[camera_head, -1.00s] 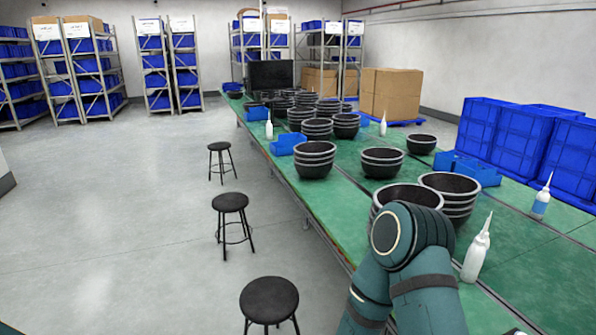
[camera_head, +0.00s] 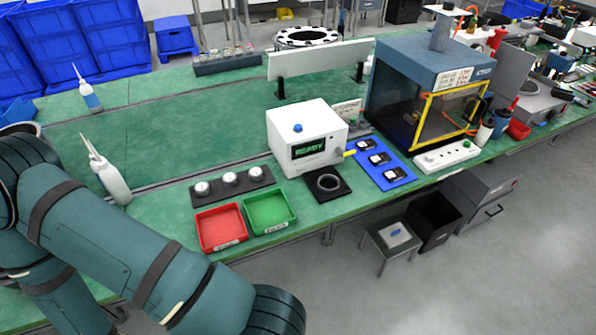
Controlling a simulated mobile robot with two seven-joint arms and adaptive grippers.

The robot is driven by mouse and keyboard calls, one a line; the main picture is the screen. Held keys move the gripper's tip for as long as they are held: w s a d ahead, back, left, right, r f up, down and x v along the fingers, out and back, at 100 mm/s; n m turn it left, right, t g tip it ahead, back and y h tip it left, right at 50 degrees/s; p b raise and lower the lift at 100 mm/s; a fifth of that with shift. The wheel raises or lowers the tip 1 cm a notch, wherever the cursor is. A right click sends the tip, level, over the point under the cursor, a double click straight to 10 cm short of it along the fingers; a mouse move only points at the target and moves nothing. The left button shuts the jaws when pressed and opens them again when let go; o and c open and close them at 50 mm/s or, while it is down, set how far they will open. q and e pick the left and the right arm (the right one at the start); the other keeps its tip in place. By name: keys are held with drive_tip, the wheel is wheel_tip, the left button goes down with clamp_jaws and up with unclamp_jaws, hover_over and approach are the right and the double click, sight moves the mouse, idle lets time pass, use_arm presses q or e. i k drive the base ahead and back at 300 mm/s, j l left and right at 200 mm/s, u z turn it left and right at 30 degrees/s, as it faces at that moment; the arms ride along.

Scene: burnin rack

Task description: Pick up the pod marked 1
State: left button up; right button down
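Three round silver-topped pieces stand in a row on a dark strip (camera_head: 214,192): a left one (camera_head: 202,188), a middle one (camera_head: 229,179) and a right one (camera_head: 255,173). They look like the pods, but no number on them is readable, so I cannot tell which is marked 1. A blue board (camera_head: 404,180) to the right carries three small dark-and-white items, also too small to read. My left arm crosses the left and lower left of the view, but its gripper does not show. My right gripper is out of view.
A red tray (camera_head: 221,229) and green tray (camera_head: 269,211) lie at the table's front edge. White bottles (camera_head: 108,176) stand left. The green table's (camera_head: 190,115) middle is clear.

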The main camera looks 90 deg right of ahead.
sight(256, 174)
drive_tip(key=z, duration=1.65)
